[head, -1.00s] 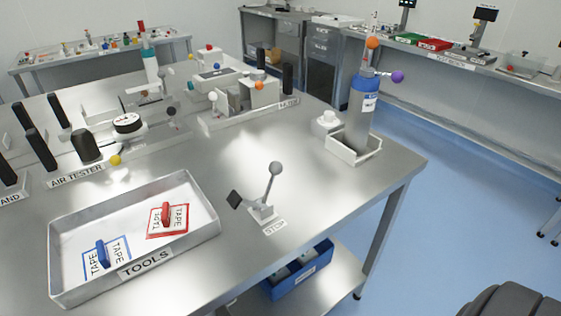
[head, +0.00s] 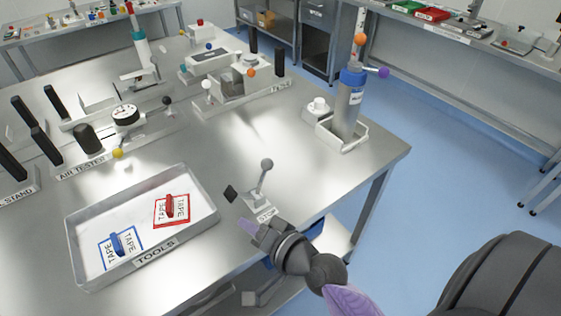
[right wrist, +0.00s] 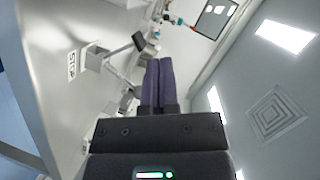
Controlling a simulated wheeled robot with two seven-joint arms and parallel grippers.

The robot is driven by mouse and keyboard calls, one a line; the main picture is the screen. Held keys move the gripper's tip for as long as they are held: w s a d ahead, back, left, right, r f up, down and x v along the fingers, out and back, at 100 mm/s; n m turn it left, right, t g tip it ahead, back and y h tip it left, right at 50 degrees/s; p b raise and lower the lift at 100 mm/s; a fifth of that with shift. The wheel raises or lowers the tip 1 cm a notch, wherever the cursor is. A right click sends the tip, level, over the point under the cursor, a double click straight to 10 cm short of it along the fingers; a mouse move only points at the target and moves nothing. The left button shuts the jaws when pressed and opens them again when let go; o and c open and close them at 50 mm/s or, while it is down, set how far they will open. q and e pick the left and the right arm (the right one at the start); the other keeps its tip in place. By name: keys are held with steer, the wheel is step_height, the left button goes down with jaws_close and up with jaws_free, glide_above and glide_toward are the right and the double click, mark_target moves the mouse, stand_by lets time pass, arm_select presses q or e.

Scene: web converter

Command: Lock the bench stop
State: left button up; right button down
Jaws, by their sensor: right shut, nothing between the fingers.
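The bench stop is a small metal toggle clamp (head: 252,201) near the front edge of the steel bench. My right gripper (head: 247,227) is shut and empty, just in front of the clamp and apart from the knob. Its purple fingers (right wrist: 158,82) lie together in the right wrist view, with the clamp to their left. My left gripper is not in view.
A TOOLS tray (head: 75,240) with red and blue tape cards stands left of the clamp. A blue-capped cylinder (head: 348,105) stands in a holder at the right corner. The air tester (head: 125,118) and other fixtures are farther back. Bench surface around the clamp is clear.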

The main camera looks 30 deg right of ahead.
mark_target(261, 178)
steer(key=w+d+f+m+t+h, duration=0.1)
steer(key=d+m+h, duration=1)
steer(key=d+m, duration=0.2)
steer(key=m, duration=0.2)
steer(key=shift+w+d+f+m+h, duration=0.25)
steer(key=shift+w+f+m+h, duration=0.05)
steer(key=shift+f, duration=0.1)
steer(key=w+b, duration=0.1)
steer(key=w, duration=0.8)
steer(key=shift+w, duration=0.25)
